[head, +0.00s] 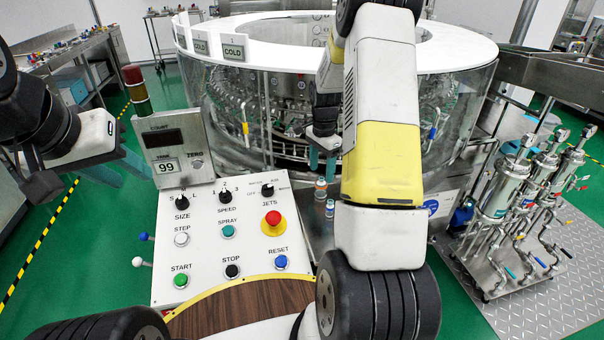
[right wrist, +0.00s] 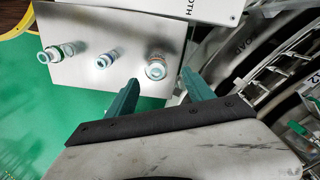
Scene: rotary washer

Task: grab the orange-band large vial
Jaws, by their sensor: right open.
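The large vial with an orange band (right wrist: 155,65) stands on a steel plate (right wrist: 95,35) in the right wrist view, just beyond my right gripper (right wrist: 160,84). That gripper is open and empty, with its teal fingers on either side of the line to the vial and no contact visible. In the head view the orange-marked vial (head: 321,187) stands right of the control panel, below my right gripper (head: 322,160). My left gripper (head: 112,172) is open and empty at the left, far from the vials.
The round glass-walled washer (head: 265,120) stands behind. My right arm covers part of the plate's right side.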

